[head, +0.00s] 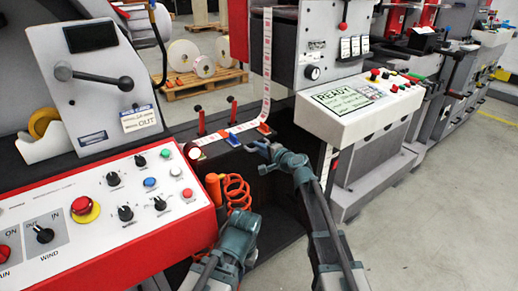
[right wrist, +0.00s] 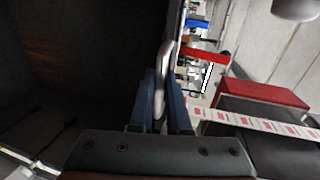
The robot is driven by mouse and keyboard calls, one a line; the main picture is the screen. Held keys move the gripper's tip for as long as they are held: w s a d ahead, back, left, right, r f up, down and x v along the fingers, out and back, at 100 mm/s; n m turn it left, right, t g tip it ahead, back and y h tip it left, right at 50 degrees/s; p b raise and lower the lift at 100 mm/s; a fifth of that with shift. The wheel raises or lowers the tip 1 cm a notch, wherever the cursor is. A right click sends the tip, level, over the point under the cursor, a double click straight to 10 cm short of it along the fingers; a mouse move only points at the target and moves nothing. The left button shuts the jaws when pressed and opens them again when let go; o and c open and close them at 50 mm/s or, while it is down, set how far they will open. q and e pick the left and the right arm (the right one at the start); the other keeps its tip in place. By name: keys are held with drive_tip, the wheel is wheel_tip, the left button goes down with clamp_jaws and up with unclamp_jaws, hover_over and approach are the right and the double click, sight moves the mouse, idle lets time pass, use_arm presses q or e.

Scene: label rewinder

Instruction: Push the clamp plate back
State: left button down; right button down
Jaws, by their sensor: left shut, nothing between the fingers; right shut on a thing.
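My right gripper (head: 264,149) is at the front edge of the dark ledge in the middle of the head view. In the right wrist view its blue fingers (right wrist: 164,105) are shut on a bent grey metal bar (right wrist: 166,62). I cannot tell for sure which part is the clamp plate. A blue piece (head: 232,140) and an orange piece (head: 264,128) lie by the label strip (head: 215,138) on the ledge, behind my right gripper. My left gripper (head: 243,222) is low, shut and empty, below the ledge.
An orange coiled hose (head: 237,190) and orange handle (head: 213,188) hang close to my left gripper. A red-edged control panel (head: 125,205) stands at left, a white panel with a READY screen (head: 345,97) at right. Grey floor (head: 430,215) is clear at right.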

sight(239, 131)
drive_tip(key=r+x, duration=0.1)
drive_tip(key=x, duration=0.4)
drive_tip(key=r+x, duration=0.1)
drive_tip(key=x, duration=0.4)
drive_tip(key=r+x, duration=0.1)
drive_tip(key=x, duration=0.4)
drive_tip(key=shift+w+a, duration=0.35)
drive_tip(key=shift+w, duration=0.25)
drive_tip(key=shift+w+r, duration=0.1)
drive_tip(key=c, duration=0.9)
unclamp_jaws()
drive_tip(key=shift+w+a, duration=0.1)
drive_tip(key=shift+a, duration=0.05)
drive_tip(key=shift+s, duration=0.2)
drive_tip(key=p+v, duration=0.3)
drive_tip(key=v, duration=1)
drive_tip(key=shift+s, duration=0.25)
